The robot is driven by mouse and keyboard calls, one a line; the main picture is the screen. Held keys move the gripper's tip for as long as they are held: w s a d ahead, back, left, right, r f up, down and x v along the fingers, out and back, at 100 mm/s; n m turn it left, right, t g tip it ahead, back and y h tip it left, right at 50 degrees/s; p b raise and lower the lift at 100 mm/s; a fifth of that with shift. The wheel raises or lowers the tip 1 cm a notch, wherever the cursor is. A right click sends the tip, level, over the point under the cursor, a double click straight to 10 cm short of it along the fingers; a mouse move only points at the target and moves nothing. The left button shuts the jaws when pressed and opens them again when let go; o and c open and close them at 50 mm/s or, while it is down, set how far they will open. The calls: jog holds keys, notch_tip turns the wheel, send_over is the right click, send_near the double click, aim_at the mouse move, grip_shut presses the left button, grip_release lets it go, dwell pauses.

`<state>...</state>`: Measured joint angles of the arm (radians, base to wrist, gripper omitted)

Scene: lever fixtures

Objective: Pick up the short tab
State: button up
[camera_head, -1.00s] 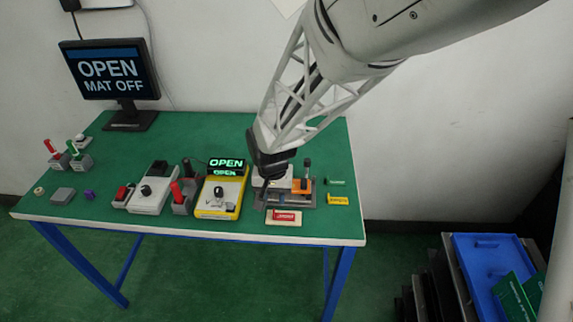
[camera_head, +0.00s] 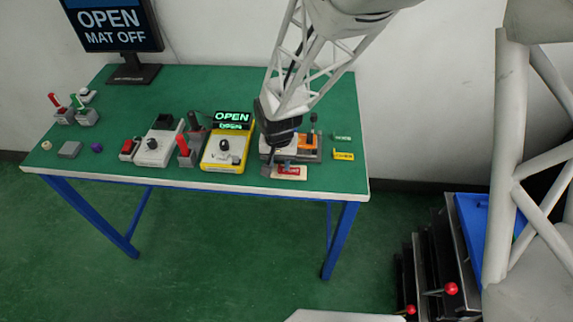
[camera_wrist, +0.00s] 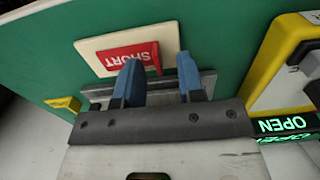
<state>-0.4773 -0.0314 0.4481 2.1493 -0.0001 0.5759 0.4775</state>
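The short tab (camera_wrist: 118,58) is a red piece with the word SHORT in white and a raised red fin at one end. It lies on a cream plate (camera_wrist: 90,46) at the table's front edge; the tab (camera_head: 291,169) also shows in the head view, partly covered by my gripper. My gripper (camera_wrist: 158,60) has two blue fingers spread apart with a clear gap. In the wrist view the fin appears between the fingertips, with no visible contact. I cannot tell how far the fingertips are above the plate.
A yellow-framed box (camera_head: 223,160) with an OPEN display stands left of my gripper. A fixture with an orange block (camera_head: 306,139) is behind the plate. A yellow tag (camera_head: 343,156) and a green tag (camera_head: 342,137) lie to the right. A monitor (camera_head: 108,22) stands at the back left.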

jog(key=shift+c, duration=0.3)
grip_shut()
jog(key=shift+r, duration=0.1)
jog(key=shift+r, duration=0.7)
notch_tip(320, 180, up, 2)
jog(key=shift+r, duration=0.1)
jog(key=s+d, duration=0.3)
jog(key=s, duration=0.4)
jog(key=s+d+r, duration=0.1)
jog(key=s+d, duration=0.3)
jog(key=s, duration=0.3)
jog(key=shift+s, duration=0.15)
jog(key=shift+r, duration=0.1)
